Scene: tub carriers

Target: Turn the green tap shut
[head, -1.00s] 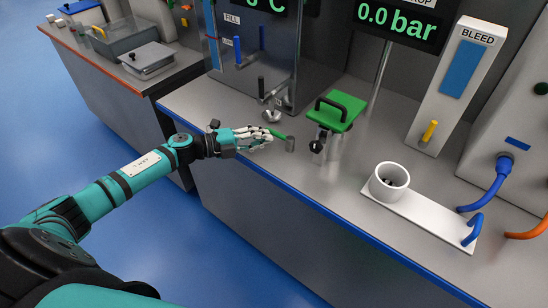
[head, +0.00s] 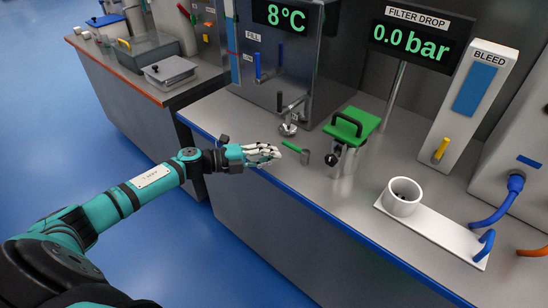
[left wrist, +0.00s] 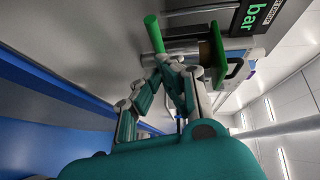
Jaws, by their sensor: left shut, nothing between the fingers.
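The green tap lever (head: 291,146) is a short bar beside a small grey cylinder (head: 305,157), in front of the green-lidded canister (head: 342,158). My left gripper (head: 276,154) is shut and empty, just left of and below the lever in the picture. In the left wrist view the lever (left wrist: 154,34) stands just beyond the fingertips (left wrist: 165,62). I cannot tell whether they touch it. My right gripper is out of view.
A steel tank with a small spout (head: 290,128) stands behind the lever. A white cup (head: 402,197) on a white plate (head: 440,230) is to the right. The blue front edge (head: 340,232) of the bench runs below. The bench between canister and cup is clear.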

